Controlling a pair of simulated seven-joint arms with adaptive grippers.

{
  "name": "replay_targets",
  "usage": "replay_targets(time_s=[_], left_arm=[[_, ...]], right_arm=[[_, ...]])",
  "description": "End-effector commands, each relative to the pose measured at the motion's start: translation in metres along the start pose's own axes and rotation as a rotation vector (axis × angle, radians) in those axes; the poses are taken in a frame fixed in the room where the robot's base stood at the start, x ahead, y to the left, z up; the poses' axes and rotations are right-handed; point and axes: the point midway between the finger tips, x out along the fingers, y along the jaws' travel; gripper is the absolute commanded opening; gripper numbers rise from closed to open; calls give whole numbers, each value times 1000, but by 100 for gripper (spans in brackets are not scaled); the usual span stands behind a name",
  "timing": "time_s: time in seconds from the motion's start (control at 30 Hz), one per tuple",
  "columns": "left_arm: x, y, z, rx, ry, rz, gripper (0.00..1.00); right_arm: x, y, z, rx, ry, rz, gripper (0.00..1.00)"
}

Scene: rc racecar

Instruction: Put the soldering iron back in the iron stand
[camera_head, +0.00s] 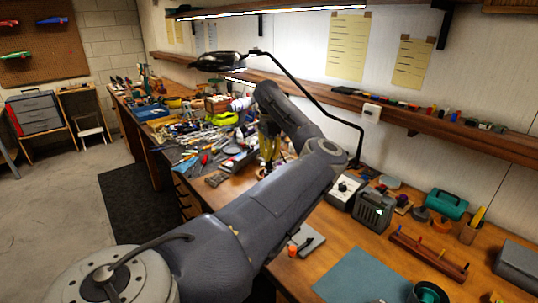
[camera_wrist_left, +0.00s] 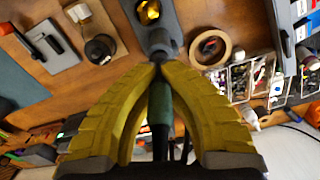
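My left gripper (camera_head: 268,158) points down over the workbench in the camera_head view. In the left wrist view its yellow fingers (camera_wrist_left: 159,68) close together around the soldering iron (camera_wrist_left: 160,104), which has a green and black handle lying between them. The grey iron stand (camera_wrist_left: 160,28), with a brass-coloured coil (camera_wrist_left: 148,12), is directly beyond the fingertips. The iron's front end is hidden by the fingertips, so I cannot tell whether it is inside the stand's holder. My right gripper is in neither view.
A tape roll (camera_wrist_left: 210,48) and a clear parts box (camera_wrist_left: 250,78) are right of the stand in the left wrist view. A small dark round jar (camera_wrist_left: 100,49) is left of it. In the camera_head view, a lamp arm (camera_head: 318,97) rises behind my arm, and tools clutter the bench's far end.

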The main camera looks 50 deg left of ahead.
Motion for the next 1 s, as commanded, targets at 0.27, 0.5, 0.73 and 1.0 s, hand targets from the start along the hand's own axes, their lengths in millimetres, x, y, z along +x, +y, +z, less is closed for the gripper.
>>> replay_targets(time_s=[0.27,0.5,0.73,1.0], left_arm=[[8,0,0,0,-1,0,0],[12,0,0,0,-1,0,0],[13,0,0,0,0,0,0],[13,0,0,0,0,0,15]], right_arm=[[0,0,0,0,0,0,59],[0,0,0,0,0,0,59],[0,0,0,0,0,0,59],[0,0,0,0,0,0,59]])
